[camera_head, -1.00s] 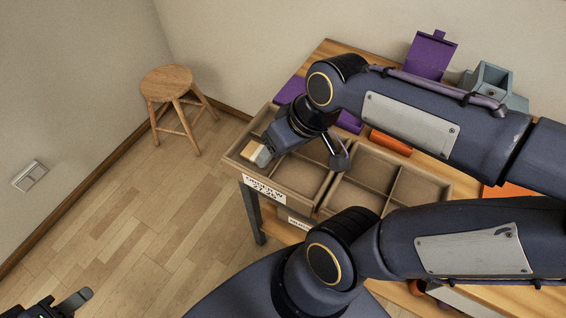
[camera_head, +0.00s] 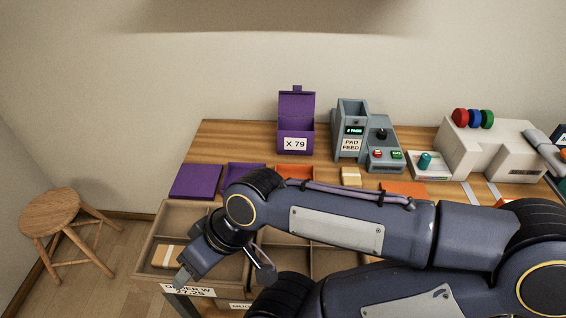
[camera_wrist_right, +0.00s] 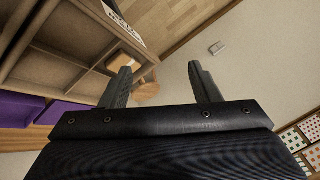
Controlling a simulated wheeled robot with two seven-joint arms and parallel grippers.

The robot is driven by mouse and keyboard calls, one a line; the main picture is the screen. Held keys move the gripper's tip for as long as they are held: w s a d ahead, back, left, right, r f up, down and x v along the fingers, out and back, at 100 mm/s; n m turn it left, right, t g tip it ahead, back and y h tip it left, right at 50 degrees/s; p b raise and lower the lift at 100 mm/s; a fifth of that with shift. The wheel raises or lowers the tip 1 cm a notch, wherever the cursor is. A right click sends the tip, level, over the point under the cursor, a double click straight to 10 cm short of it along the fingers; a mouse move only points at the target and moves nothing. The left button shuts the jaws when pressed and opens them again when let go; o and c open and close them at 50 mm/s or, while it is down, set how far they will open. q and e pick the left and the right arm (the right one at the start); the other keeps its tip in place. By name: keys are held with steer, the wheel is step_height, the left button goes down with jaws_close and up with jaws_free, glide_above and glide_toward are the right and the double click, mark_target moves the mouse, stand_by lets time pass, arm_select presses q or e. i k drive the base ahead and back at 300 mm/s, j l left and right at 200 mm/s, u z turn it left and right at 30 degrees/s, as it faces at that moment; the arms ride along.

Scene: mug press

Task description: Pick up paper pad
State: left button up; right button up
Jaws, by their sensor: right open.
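A small cream paper pad (camera_head: 351,177) lies on the wooden table in front of the pad feed machine. A tan block with a pale band (camera_head: 168,257) lies in the left compartment of the drawer tray; a tan block also shows in the right wrist view (camera_wrist_right: 125,60). My right gripper (camera_head: 226,272) is over the tray's left part, right of the banded block. In the right wrist view, the right gripper (camera_wrist_right: 158,68) is open with nothing between its fingers. My left gripper is not in view.
The grey pad feed machine (camera_head: 350,130) stands at the back, right of a purple box marked X 79 (camera_head: 296,122). A white machine (camera_head: 490,150) is at the right. The divided tray (camera_head: 160,222) lies along the front. A wooden stool (camera_head: 50,212) stands left on the floor.

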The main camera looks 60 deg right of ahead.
mark_target(351, 178)
steer(key=z, duration=2.8)
